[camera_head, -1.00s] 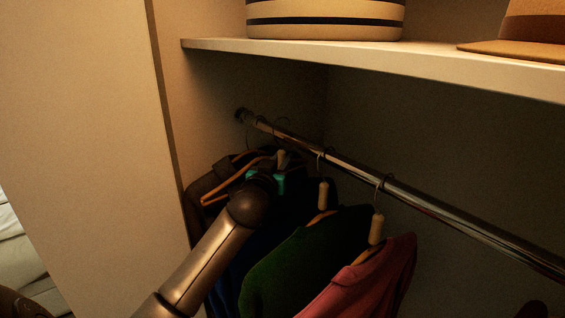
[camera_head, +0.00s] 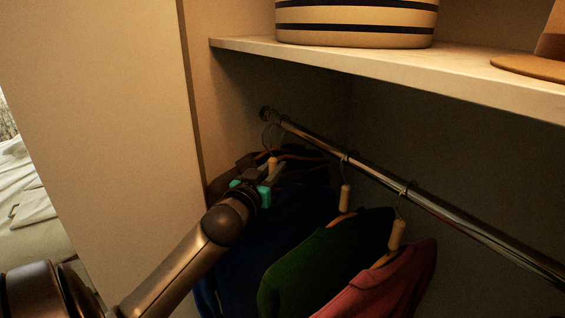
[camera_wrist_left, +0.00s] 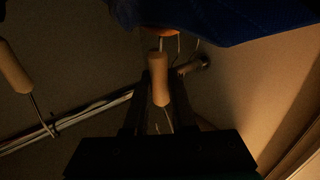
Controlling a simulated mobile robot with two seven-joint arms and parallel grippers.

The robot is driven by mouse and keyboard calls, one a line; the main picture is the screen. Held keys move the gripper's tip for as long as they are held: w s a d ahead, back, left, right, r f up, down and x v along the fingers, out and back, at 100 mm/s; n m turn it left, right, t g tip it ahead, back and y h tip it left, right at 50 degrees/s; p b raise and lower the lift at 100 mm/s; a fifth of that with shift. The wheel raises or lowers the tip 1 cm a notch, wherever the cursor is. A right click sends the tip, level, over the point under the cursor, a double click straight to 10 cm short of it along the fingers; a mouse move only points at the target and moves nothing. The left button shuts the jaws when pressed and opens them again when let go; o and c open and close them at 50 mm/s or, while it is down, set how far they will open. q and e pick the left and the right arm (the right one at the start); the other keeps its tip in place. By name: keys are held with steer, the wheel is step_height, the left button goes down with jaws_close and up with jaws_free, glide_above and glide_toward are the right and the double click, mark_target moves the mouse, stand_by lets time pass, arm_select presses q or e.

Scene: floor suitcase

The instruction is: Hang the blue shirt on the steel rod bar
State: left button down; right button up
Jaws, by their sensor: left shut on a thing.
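The blue shirt (camera_head: 235,255) hangs below my left gripper (camera_head: 270,177), at the left end of the closet; a fold of the shirt (camera_wrist_left: 225,18) shows at the top of the left wrist view. My left gripper is shut on the wooden neck of its hanger (camera_wrist_left: 159,78). The hanger's hook is by the steel rod bar (camera_head: 345,160), near its left end. I cannot tell whether the hook is around the bar or beside it. The bar also shows in the left wrist view (camera_wrist_left: 92,110). My right gripper is not in view.
A green garment (camera_head: 320,262) and a red garment (camera_head: 385,285) hang from the bar to the right. A dark garment (camera_head: 225,180) is behind my gripper. A shelf (camera_head: 400,78) above holds a striped box (camera_head: 355,22) and a hat (camera_head: 540,65). The bar's right part is bare.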

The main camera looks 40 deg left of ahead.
arm_select(q)
steer(key=shift+s+a+r+p, duration=0.1)
steer(key=shift+s+a+p, duration=0.85)
steer(key=shift+s, duration=1.7)
steer(key=shift+s+a+f+p, duration=0.1)
steer(key=shift+s+a+p, duration=0.8)
steer(key=shift+s, duration=1.75)
steer(key=shift+s+a+r+p, duration=0.1)
steer(key=shift+s+a+p, duration=0.4)
steer(key=shift+s+p, duration=1.5)
steer(key=shift+s+a+b, duration=0.2)
steer(key=shift+s+b, duration=0.15)
steer(key=shift+s, duration=0.65)
steer(key=shift+s+a+b, duration=0.2)
steer(key=shift+s+b, duration=0.15)
steer(key=shift+s, duration=0.65)
